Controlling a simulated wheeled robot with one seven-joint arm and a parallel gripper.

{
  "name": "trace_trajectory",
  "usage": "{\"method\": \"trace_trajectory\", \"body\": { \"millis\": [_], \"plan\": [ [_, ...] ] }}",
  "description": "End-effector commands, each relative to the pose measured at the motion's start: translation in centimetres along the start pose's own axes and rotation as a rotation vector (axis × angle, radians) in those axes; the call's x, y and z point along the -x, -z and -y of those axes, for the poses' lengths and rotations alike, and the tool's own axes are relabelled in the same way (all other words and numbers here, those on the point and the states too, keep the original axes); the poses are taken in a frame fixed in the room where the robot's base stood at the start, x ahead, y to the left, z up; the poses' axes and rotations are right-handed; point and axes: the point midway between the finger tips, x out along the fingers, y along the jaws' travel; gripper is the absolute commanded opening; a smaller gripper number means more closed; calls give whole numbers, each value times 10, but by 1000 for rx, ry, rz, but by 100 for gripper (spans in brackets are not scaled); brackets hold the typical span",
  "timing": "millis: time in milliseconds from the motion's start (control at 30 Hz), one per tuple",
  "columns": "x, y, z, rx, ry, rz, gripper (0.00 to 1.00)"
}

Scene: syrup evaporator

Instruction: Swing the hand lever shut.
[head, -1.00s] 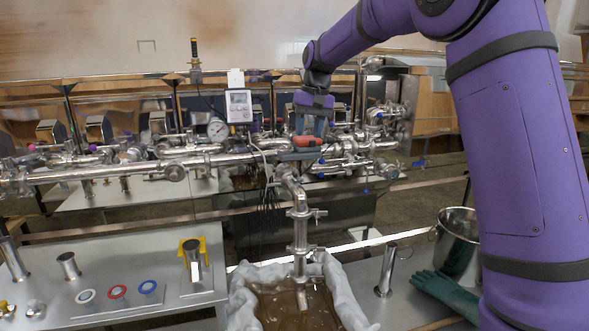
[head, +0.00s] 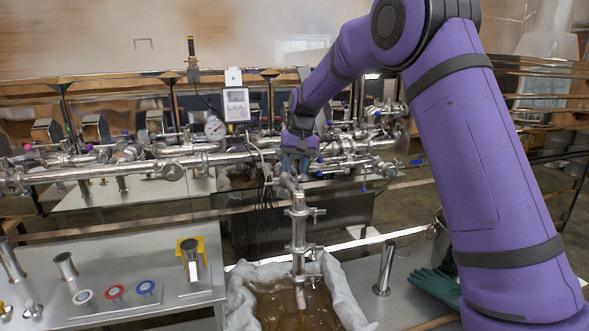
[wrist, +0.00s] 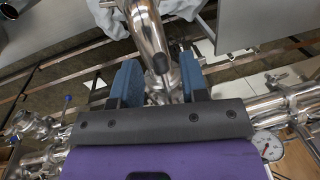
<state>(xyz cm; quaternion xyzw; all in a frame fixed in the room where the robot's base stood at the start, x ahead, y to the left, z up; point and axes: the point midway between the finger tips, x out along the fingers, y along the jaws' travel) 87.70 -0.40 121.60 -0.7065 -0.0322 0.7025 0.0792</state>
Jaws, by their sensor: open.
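My gripper (head: 296,160) is at the steel pipework in the head view, just above the elbow of the downspout (head: 298,225). In the wrist view its two blue fingers (wrist: 161,82) are apart, on either side of a dark-tipped stub (wrist: 161,63) in front of the steel pipe. This stub may be the end of the hand lever, seen nearly end-on; I cannot tell its swing angle. Nothing is visibly gripped. In the head view my gripper and arm hide the lever area.
The downspout ends over a cloth-lined tub (head: 236,300) of amber syrup. A gauge (head: 215,128) and a display box (head: 236,105) stand left of my gripper. A steel table (head: 120,262) is at front left. A green glove (head: 432,287) lies at right.

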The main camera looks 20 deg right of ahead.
Motion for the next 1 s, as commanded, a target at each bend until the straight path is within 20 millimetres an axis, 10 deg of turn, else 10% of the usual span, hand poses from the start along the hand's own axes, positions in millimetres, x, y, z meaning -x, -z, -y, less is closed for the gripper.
{"method": "trace_trajectory", "body": {
  "millis": [400,600,1000],
  "plan": [
    [-10,0,0,0,0,1,40],
    [-9,0,0,0,0,1,0],
    [-10,0,4,-31,0,-5,0]
  ]
}}
